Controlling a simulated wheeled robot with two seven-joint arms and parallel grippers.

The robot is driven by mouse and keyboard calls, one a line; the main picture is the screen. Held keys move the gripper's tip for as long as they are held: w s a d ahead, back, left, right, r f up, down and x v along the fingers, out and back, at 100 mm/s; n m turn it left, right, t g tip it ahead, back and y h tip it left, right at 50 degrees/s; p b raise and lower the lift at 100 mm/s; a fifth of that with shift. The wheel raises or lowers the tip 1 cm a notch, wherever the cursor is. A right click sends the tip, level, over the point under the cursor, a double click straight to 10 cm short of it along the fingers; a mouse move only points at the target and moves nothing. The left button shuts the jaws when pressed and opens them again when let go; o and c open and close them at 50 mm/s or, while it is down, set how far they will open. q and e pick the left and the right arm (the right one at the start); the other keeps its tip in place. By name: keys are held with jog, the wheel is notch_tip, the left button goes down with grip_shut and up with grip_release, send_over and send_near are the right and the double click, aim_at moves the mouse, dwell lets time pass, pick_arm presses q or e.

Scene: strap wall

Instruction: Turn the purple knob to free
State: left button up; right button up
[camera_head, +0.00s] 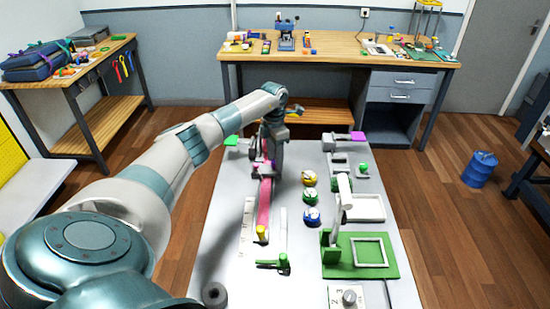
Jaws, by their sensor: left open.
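I cannot make out a purple knob for certain. A pink strap (265,205) runs along the left part of the table. My left gripper (262,171) points down over the far end of this strap and is open. Its fingers and the arm hide what lies right behind them, and I cannot tell whether they touch the strap. My right gripper is not in view.
Yellow (309,178), green (310,195) and blue (311,215) round knobs stand in a row right of the strap. A green plate (385,268) with a pale frame lies front right, near a grey knob (349,297). A wooden workbench (345,47) stands behind.

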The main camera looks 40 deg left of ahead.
pick_arm(q)
jog(key=c, duration=1)
jog(key=shift+c, duration=0.2)
jog(key=shift+n, duration=0.4)
jog(key=shift+n+b, duration=0.35)
jog(key=shift+n, duration=0.85)
jog(key=n, duration=0.2)
jog(key=shift+n, duration=0.3)
jog(key=n, duration=0.5)
jog(key=shift+r, duration=0.1)
jog(key=n+p, duration=0.1)
jog(key=n, duration=0.6)
jog(key=shift+t+p, duration=0.3)
